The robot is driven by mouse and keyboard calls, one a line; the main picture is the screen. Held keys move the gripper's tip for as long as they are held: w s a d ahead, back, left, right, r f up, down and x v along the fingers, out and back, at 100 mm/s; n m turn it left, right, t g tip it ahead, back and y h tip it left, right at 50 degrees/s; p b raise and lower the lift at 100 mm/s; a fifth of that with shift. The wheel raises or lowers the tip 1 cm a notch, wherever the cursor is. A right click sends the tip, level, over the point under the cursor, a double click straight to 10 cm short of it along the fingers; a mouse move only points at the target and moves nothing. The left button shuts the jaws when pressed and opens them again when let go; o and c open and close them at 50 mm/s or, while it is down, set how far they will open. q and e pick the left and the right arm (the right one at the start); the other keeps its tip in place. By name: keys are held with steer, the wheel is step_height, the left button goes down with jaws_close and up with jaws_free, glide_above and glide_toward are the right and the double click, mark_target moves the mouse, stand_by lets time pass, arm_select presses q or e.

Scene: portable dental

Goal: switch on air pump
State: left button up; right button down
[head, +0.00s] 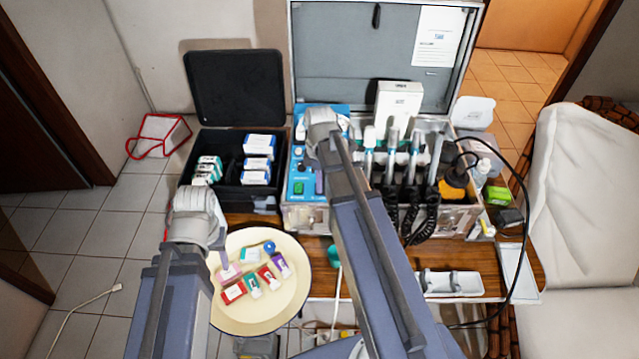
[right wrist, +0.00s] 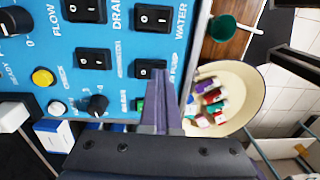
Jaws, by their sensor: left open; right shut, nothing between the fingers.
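The air pump's control panel is a blue face with black rocker switches; it shows in the head view (head: 305,165) and fills much of the right wrist view (right wrist: 60,85). A black rocker (right wrist: 149,67) sits beside a partly hidden label ending in "PUMP". My right gripper (right wrist: 160,75) is shut and empty, its tips over or against the panel at that rocker's right side; contact cannot be told. In the head view the right gripper (head: 319,182) is over the panel. My left gripper (head: 197,240) is open over the left edge of the round tray, mostly hidden by its wrist.
A round cream tray (head: 235,318) with small boxes stands in front of the case. Dental handpieces (head: 391,150) with coiled cables stand right of the panel. An open black box (head: 225,145) is on the left. A white chair (head: 590,190) is at the right.

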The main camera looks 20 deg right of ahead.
steer(key=shift+w+d+r, duration=0.15)
steer(key=shift+w+d, duration=0.2)
steer(key=shift+w, duration=0.35)
arm_select(q)
steer(key=shift+r, duration=0.15)
steer(key=shift+r+p, duration=0.15)
steer(key=shift+p, duration=0.2)
arm_select(e)
steer(key=shift+r, duration=0.15)
steer(key=shift+r+p, duration=0.45)
steer(key=r+p, duration=0.5)
steer(key=shift+w+d+r+p, duration=0.15)
steer(key=shift+d+r+p, duration=0.15)
steer(key=shift+p, duration=0.05)
arm_select(q)
step_height(320, 180, up, 14)
steer(key=d+p, duration=0.2)
steer(key=p, duration=0.5)
steer(key=shift+s, duration=0.15)
arm_select(e)
step_height(320, 180, up, 7)
steer(key=shift+w, duration=0.25)
